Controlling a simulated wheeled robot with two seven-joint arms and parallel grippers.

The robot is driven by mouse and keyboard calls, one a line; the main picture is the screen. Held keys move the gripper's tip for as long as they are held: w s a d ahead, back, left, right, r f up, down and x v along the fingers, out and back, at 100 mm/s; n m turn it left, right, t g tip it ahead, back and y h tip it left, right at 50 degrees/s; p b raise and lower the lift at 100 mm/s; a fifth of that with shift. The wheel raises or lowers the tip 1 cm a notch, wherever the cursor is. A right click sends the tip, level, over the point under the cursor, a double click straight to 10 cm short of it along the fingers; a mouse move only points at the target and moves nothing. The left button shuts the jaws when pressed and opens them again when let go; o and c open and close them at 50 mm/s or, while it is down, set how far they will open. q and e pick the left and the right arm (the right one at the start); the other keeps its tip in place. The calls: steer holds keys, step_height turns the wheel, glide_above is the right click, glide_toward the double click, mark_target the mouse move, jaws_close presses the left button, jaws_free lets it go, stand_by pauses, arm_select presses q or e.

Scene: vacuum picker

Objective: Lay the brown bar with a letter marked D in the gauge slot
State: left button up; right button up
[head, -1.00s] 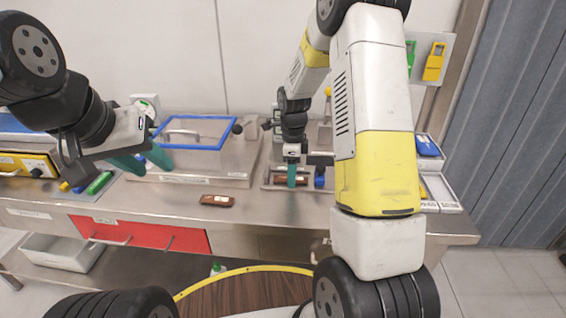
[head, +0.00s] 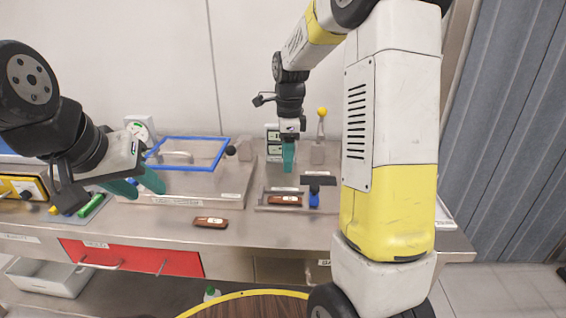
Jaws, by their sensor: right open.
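One brown bar (head: 285,201) with a pale label lies in a shallow metal fixture (head: 262,206) on the bench, beside a blue part. A second brown bar (head: 210,222) with a pale label lies on the bench near its front edge. The letters are too small to read, so I cannot tell which bar is D. My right gripper (head: 288,160) points down, open and empty, above the fixture and clear of the bar. My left gripper (head: 143,188) is open and empty, its teal fingers apart, at the left of the blue-framed lid.
A steel box (head: 220,192) with a blue-framed lid (head: 222,150) stands left of the fixture. A yellow-knobbed lever (head: 322,112) rises behind the fixture. A green marker (head: 91,205) lies at the left. My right arm covers the bench's right part.

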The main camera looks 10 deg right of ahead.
steer(key=s+a+r+n+t+y, duration=0.1)
steer(key=s+r+n+t, duration=0.2)
steer(key=s+n, duration=0.7)
steer(key=s+a+r+n+t+y, duration=0.1)
steer(key=s+r+n+t, duration=0.1)
steer(key=s+r+n, duration=0.5)
steer(key=s+n, duration=0.3)
steer(key=s, duration=0.3)
steer(key=shift+r+t, duration=0.35)
steer(key=shift+t, duration=0.05)
